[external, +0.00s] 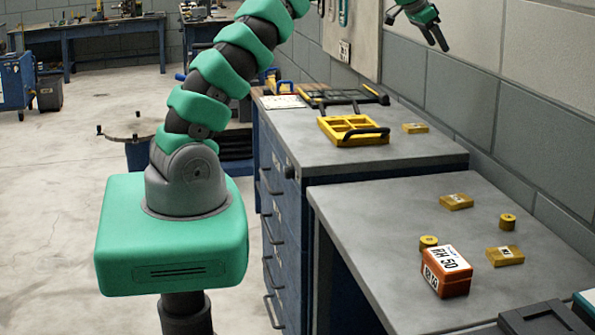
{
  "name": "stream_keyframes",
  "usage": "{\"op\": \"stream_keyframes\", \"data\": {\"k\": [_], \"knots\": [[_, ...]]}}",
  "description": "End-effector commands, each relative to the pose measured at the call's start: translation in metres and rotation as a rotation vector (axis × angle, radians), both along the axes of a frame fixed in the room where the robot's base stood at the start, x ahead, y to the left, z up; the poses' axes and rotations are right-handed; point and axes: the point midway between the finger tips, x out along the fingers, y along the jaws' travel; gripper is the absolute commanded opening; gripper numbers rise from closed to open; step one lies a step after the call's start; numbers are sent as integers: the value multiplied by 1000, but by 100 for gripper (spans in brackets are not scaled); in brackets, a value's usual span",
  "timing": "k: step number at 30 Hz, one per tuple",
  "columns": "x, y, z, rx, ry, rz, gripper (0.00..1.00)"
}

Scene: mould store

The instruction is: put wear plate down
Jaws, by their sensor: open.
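My gripper (416,33) is high at the top right, in front of the wall and well above the benches. Its dark fingers are apart and nothing shows between them. Small flat yellow blocks with pale labels, which could be wear plates, lie on the benches: one (456,201) at the back of the near bench, one (504,255) closer to the front, and one (415,128) on the far bench. I cannot tell which of them is the wear plate. None touches my gripper.
The near bench (375,237) also holds an orange box (447,272) marked RH 50 and two yellow cylinders (508,220). A yellow frame (350,130) with a black handle lies on the far bench. The near bench's left part is clear.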

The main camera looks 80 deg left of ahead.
Motion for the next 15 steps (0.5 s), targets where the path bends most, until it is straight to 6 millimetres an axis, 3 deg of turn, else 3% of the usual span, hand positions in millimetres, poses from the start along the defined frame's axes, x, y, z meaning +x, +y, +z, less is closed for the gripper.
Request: {"op": "stream_keyframes", "data": {"k": [1, 8, 15], "knots": [[1, -18, 24, 5, -30, -6, 67], [-5, -90, 108, 15, -146, -13, 67], [-31, -162, 190, 21, -272, -17, 67]]}}
